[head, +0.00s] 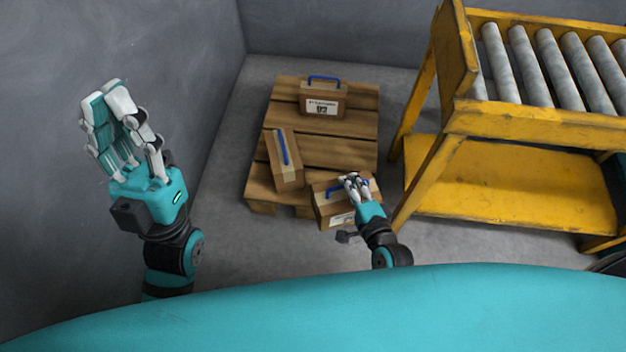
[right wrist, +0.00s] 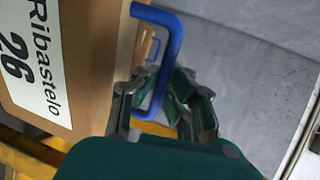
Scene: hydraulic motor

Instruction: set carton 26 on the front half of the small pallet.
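Carton 26 (head: 330,212) is a brown box with a blue handle and a white label. In the head view it is at the front right corner of the small pallet (head: 262,185), overlapping its front edge. I cannot tell whether it rests on the wood or hangs just above it. My right gripper (head: 352,183) is at its top, with its fingers around the blue handle. The right wrist view shows the label reading 26 (right wrist: 32,62) and the handle between the fingers (right wrist: 160,95). My left gripper (head: 112,105) is raised, open and empty, at the left.
Another carton (head: 322,102) with a blue handle stands on the pallet's back half. A further carton (head: 286,165) stands at its front left, beside carton 26. A yellow roller conveyor (head: 510,120) stands close on the right. A grey wall (head: 120,50) is at the left.

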